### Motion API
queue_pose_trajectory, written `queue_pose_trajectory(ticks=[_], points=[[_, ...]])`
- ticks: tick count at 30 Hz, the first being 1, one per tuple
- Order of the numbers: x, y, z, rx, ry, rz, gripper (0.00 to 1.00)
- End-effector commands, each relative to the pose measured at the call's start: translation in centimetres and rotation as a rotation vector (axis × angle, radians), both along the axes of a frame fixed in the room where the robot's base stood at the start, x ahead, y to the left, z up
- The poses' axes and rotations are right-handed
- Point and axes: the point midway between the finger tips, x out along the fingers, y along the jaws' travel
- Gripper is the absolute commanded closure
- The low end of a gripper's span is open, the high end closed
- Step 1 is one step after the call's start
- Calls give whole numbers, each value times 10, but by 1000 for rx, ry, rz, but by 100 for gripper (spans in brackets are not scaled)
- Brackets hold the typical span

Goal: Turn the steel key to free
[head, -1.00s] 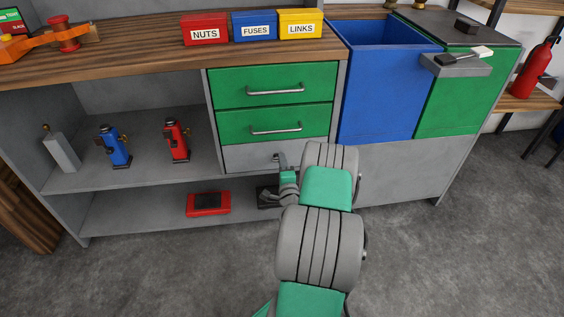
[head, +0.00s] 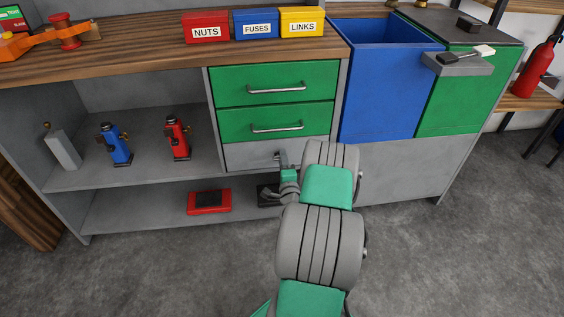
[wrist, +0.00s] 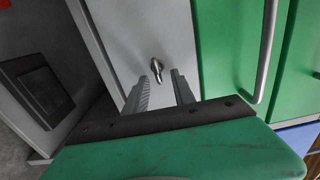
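The steel key (wrist: 155,66) is a small metal piece on the plain grey panel (wrist: 118,28) in the wrist view. It stands out from the panel and looks tilted there. In the head view this grey panel (head: 240,156) lies below two green drawers. My gripper (wrist: 160,75) is open, its two ribbed fingers apart and pointing at the panel. The key shows between and just beyond the fingertips. I cannot tell whether either finger touches it. In the head view, my arm hides much of the area around the key.
Green drawers with bar handles (head: 276,89) are above the panel. A dark box (head: 266,196) and a red case (head: 209,202) sit on the low shelf. Blue (head: 117,146) and red (head: 178,140) devices stand on the shelf to the left. A blue bin (head: 380,85) is at the right.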

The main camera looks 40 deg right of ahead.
Motion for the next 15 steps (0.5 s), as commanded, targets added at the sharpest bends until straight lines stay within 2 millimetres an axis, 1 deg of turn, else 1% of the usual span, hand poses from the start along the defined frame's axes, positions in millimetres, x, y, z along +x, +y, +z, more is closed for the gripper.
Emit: queue_pose_trajectory(ticks=[4, 12, 15], points=[[-11, 7, -2, 3, 1, -2, 69], [-51, 33, -1, 1, 0, -4, 69], [-59, 40, 0, 1, -1, -2, 69]])
